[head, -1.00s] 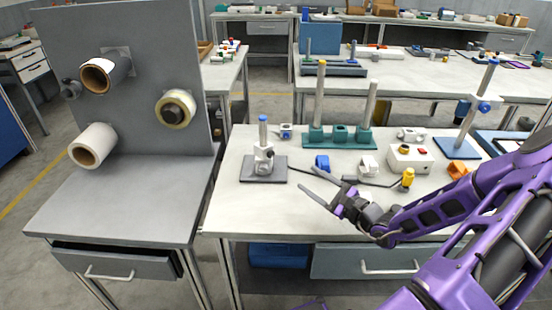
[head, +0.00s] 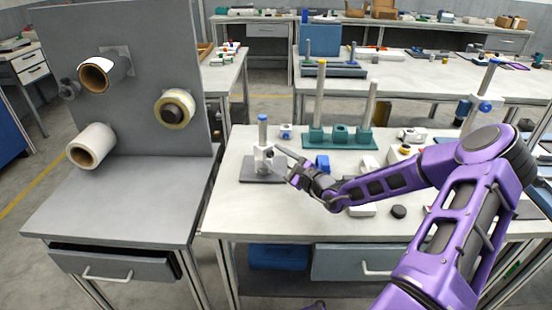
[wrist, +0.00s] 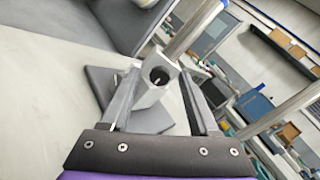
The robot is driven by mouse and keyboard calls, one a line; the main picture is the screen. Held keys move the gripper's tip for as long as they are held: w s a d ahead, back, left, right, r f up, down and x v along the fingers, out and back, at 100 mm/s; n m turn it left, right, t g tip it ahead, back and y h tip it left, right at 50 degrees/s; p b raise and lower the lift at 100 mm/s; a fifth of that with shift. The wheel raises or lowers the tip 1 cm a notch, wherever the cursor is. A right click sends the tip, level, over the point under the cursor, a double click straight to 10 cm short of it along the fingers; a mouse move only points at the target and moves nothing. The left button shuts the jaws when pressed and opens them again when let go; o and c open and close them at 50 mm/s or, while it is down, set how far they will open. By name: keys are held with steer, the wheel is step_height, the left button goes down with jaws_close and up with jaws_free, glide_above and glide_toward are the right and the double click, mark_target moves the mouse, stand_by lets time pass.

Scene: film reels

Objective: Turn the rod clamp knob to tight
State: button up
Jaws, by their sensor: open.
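The rod clamp (head: 261,156) is a pale block on an upright rod (head: 262,133) with a blue cap, standing on a dark grey base plate (head: 255,178) at the left of the white table. In the wrist view, the clamp (wrist: 171,66) shows a round dark knob (wrist: 158,76) with a small pale mark on its face. My gripper (head: 278,160) reaches it from the right. In the wrist view, my gripper (wrist: 160,78) is open, with one finger to each side of the knob. I cannot tell whether the fingers touch it.
A teal stand (head: 340,142) with two posts stands behind right. A blue part (head: 322,163), a white block (head: 362,210) and a black disc (head: 398,211) lie around my forearm. A grey panel (head: 135,60) with rolls stands left. The table's front left is clear.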

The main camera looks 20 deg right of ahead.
jaws_close()
